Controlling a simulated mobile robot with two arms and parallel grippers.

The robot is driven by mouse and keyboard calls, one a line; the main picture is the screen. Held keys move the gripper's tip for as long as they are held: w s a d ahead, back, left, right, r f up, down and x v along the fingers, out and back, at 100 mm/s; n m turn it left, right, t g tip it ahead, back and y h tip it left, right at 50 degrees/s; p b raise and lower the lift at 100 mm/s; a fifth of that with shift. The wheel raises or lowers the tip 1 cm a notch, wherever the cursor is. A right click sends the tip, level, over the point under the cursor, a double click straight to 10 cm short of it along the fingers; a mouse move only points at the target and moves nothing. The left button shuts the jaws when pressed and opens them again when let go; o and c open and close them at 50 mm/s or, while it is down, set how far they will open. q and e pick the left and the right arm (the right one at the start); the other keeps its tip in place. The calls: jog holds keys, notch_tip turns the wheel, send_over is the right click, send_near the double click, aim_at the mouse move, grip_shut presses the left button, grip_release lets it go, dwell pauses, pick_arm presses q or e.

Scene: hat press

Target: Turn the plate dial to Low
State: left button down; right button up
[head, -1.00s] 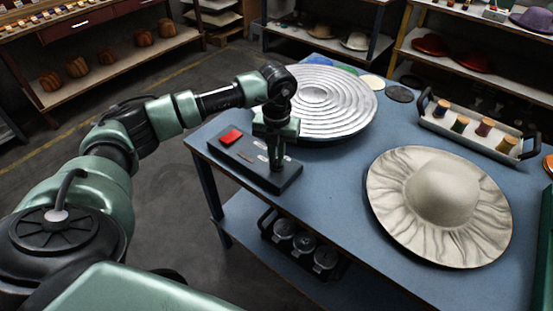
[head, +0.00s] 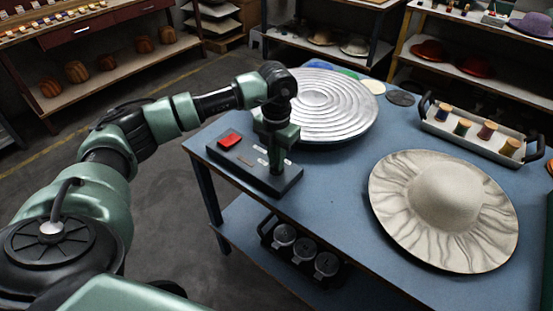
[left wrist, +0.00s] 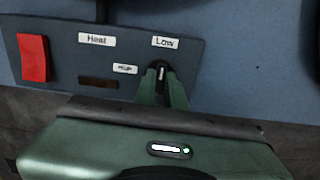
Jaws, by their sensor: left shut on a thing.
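The dark control panel (head: 218,153) lies at the left front of the blue table. In the left wrist view it carries "Heat" (left wrist: 97,39) and "Low" (left wrist: 165,42) labels, and a smaller label (left wrist: 125,69) that I cannot read. The plate dial (left wrist: 161,72) is a small black knob with a white mark that points up toward "Low". My left gripper (left wrist: 162,91) is shut on the dial, one finger on each side; the head view shows this gripper (head: 277,163) pointing down at the panel's right end. My right gripper is not in view.
A round ridged metal plate (head: 325,105) stands behind the panel. A pale wide-brimmed hat (head: 443,205) lies to the right. A tray (head: 470,140) of spools is at the back right. A red switch (left wrist: 33,58) sits at the panel's left end. The table's front edge is close.

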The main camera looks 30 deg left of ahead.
pick_arm(q)
jog(key=c, duration=1.5)
grip_release()
notch_tip(320, 180, up, 8)
jog(key=shift+f+b, duration=0.1)
jog(key=shift+b, duration=0.35)
